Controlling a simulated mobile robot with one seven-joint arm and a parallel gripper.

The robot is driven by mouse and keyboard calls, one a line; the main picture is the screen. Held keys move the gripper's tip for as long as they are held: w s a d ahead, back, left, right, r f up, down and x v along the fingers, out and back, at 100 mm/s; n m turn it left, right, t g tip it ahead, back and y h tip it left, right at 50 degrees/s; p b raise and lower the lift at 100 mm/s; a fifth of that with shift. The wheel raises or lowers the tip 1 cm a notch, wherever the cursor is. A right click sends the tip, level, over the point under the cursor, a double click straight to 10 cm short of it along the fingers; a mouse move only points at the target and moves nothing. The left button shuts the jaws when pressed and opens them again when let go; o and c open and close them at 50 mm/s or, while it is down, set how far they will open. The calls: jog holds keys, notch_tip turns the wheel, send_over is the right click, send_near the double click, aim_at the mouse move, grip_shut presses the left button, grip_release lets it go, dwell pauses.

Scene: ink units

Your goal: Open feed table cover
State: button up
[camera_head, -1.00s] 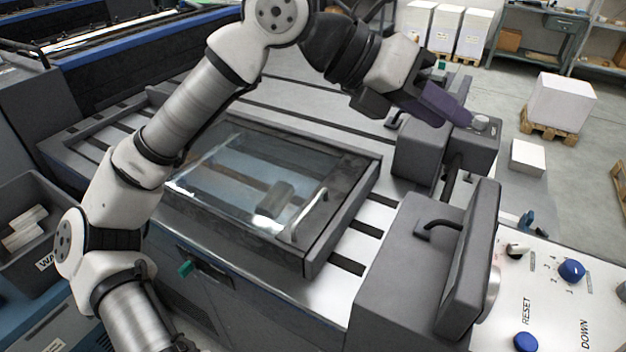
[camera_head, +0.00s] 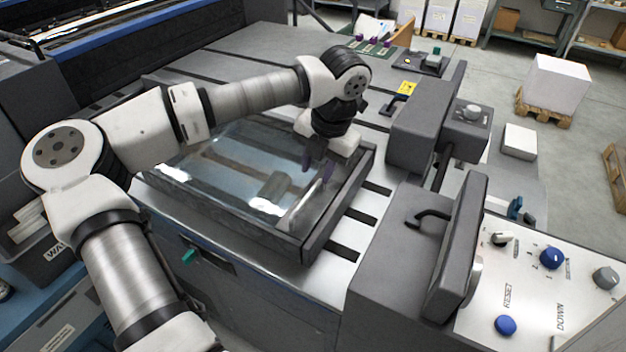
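The feed table cover (camera_head: 222,205) is a clear panel in a dark frame, lying flat and closed on the feed table (camera_head: 345,252). A light bar handle (camera_head: 308,200) stands near its right edge. My gripper (camera_head: 318,172) points down over the right part of the cover, at the far end of the handle. Its purple fingers are small and partly hidden by my wrist. I cannot tell whether they are open or around the handle.
A grey control box with an upright panel (camera_head: 458,245) stands at the front right, beside a white console (camera_head: 530,290) with blue knobs. A grey block unit (camera_head: 425,140) stands behind the cover's right side. A green latch-like part (camera_head: 188,255) is on the front face.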

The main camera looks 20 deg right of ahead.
aim_at(311, 192)
jog(key=f, duration=0.4)
jog(key=w+f+p, duration=0.1)
jog(key=shift+a+f, duration=0.35)
jog(key=shift+f, duration=0.05)
jog(key=shift+c, duration=0.4)
grip_shut()
